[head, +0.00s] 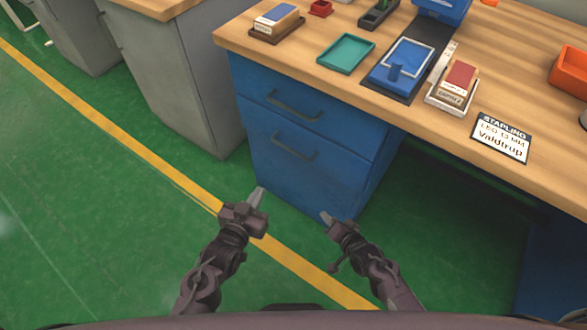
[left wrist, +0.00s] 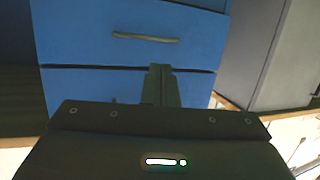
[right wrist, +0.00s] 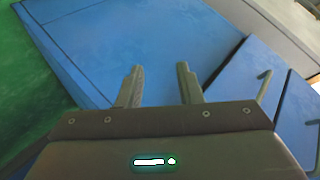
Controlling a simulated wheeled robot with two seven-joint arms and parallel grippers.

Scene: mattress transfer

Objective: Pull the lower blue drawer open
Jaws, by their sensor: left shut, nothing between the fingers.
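The blue drawer cabinet stands under the bench, its lower drawer (head: 285,165) and upper drawer (head: 300,115) both closed. The lower drawer has a dark bar handle (head: 295,147). My left gripper (head: 258,196) is shut and empty, in front of and below that handle, apart from it. In the left wrist view, which looks upside down, a bar handle (left wrist: 145,38) shows beyond the shut fingers (left wrist: 160,80). My right gripper (head: 326,217) is open and empty by the cabinet's lower right. Its spread fingers (right wrist: 159,85) point toward blue cabinet surfaces in the right wrist view.
The wooden bench top (head: 415,125) overhangs the cabinet and carries a teal tray (head: 346,54), a blue fixture (head: 400,68) and a label card (head: 501,138). Grey cabinets (head: 180,80) stand to the left. The green floor (head: 90,190) in front is clear, with a yellow line.

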